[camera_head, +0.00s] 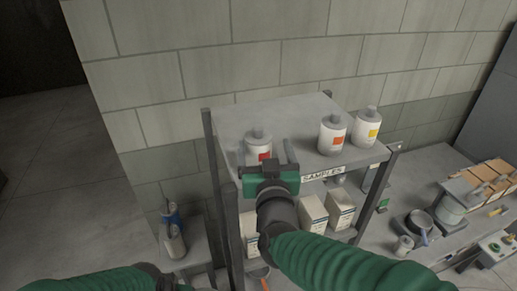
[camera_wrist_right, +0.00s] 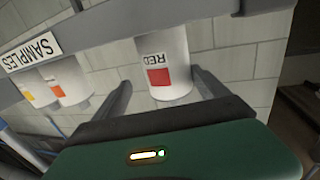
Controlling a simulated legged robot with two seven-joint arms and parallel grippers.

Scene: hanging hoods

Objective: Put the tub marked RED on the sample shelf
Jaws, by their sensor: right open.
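The tub marked RED (camera_head: 258,149) is white with a red label and a grey cap. It stands upright on the top board of the shelf marked SAMPLES (camera_head: 285,110), near its left front. My right gripper (camera_head: 268,167) is open in front of it and hides its lower part. In the right wrist view, which is upside down, the RED tub (camera_wrist_right: 164,62) shows between the two spread fingers (camera_wrist_right: 160,98); I cannot tell whether they touch it. My left arm enters at the bottom left, its gripper out of view.
Tubs with an orange label (camera_head: 332,134) and a yellow label (camera_head: 367,127) stand to the right on the same board. White boxes (camera_head: 312,212) stand on a lower level. A bench with a pot (camera_head: 419,221) is at right. Bare board lies behind the tubs.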

